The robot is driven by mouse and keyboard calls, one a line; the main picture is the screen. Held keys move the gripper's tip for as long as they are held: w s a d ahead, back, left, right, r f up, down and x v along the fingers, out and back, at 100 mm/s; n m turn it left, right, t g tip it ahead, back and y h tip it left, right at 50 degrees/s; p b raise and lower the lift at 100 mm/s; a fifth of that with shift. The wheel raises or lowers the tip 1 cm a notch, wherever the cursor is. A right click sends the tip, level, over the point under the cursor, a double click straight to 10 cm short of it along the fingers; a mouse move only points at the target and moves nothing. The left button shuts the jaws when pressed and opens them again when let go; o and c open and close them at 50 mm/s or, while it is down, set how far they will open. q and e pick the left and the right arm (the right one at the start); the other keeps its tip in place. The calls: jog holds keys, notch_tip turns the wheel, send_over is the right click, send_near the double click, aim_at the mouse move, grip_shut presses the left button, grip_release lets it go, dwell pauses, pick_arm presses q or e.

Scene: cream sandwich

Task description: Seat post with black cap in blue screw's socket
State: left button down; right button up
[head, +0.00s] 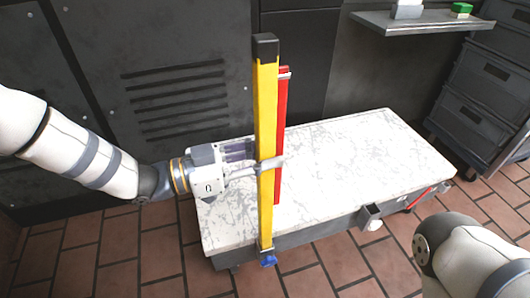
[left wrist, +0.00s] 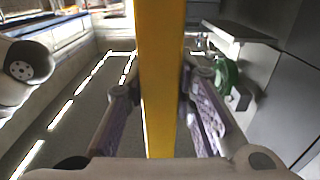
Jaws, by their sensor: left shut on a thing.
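The yellow post (head: 266,110) with a black cap (head: 265,46) stands close to upright in the head view, cap end up. My left gripper (head: 268,166) is shut around its middle. In the left wrist view the yellow post (left wrist: 161,80) runs between the two fingers. Its lower end meets the front edge of the bench beside the blue screw (head: 268,261). The socket there is mostly hidden, and I cannot tell whether the post's end is inside it. My right gripper is out of the picture.
A red post (head: 283,130) shows right behind the yellow one. The white-topped bench (head: 360,150) has a bare top. Another grey socket (head: 370,214) with a pale round knob is on its front side. A wall shelf (head: 420,22) and dark drawers (head: 480,90) stand at right.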

pick_arm(q)
jog(key=shift+f+b, duration=1.15)
jog(key=shift+f, duration=0.9)
jog(key=c, duration=1.3)
grip_release()
jog(key=shift+f, duration=0.15)
jog(key=shift+a, duration=0.15)
send_near(264, 173)
jog(key=shift+w+a+f, duration=0.45)
jog(key=shift+a+f, duration=0.2)
jog(key=shift+a, duration=0.2)
